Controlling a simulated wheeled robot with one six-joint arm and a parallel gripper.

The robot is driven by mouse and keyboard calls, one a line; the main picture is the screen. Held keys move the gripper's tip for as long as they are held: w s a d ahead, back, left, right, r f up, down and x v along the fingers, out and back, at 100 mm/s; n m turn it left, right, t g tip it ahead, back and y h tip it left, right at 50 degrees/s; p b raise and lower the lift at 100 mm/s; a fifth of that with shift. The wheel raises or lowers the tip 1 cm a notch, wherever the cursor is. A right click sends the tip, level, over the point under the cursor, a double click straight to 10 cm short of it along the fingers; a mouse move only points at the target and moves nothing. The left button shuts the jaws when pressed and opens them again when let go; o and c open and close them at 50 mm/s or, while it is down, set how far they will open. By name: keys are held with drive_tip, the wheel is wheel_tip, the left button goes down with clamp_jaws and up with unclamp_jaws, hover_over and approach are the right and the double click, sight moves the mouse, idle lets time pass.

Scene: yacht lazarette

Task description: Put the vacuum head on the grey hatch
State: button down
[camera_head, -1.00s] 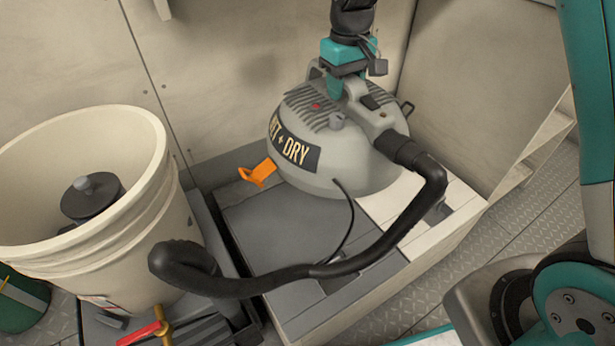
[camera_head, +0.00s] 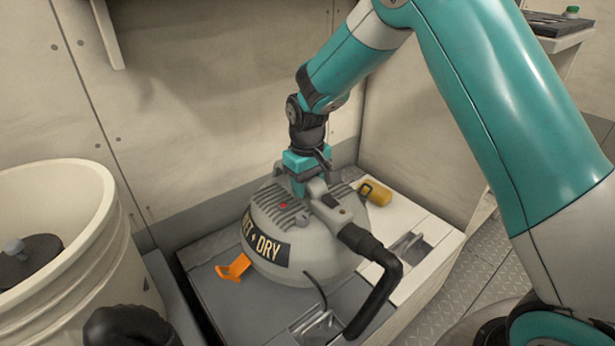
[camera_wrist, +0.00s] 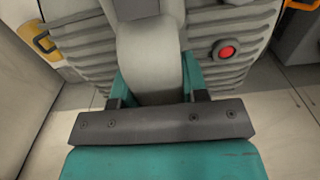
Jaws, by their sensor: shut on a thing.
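The vacuum head (camera_head: 290,238) is a grey ribbed dome with a "WET + DRY" label, a red button and a black hose. It is over the back part of the grey hatch (camera_head: 225,300), at the left of the low bench top. It looks upright; I cannot tell whether its underside touches the hatch. My gripper (camera_head: 300,186) is above it, shut on its grey top handle. The wrist view shows the handle (camera_wrist: 150,55) between my fingers, with the red button to the right. The dome hides the hatch's back part.
An orange clip (camera_head: 234,267) shows at the dome's lower left. A cream bucket (camera_head: 75,245) stands at left. Walls close in behind and right. The hose (camera_head: 375,300) hangs over the front.

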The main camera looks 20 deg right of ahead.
sight(308, 195)
drive_tip(key=shift+w+f+b, duration=0.1)
drive_tip(key=shift+f+b, duration=1.05)
drive_tip(key=shift+f, duration=1.6)
drive_tip(key=c, duration=0.6)
unclamp_jaws()
drive_tip(key=shift+f, duration=0.2)
drive_tip(key=shift+c, duration=0.2)
wheel_tip(308, 195, up, 12)
drive_tip(key=p, duration=0.5)
drive_tip(key=s+a+r+n+y, duration=0.2)
drive_tip(key=s+a+r, duration=0.2)
drive_tip(key=s+r, duration=0.85)
drive_tip(key=s+a+r+n+y, duration=0.1)
drive_tip(key=s+a+y, duration=0.1)
drive_tip(key=s, duration=1.5)
drive_tip(key=shift+s+r, duration=0.3)
drive_tip(key=shift+s, duration=0.1)
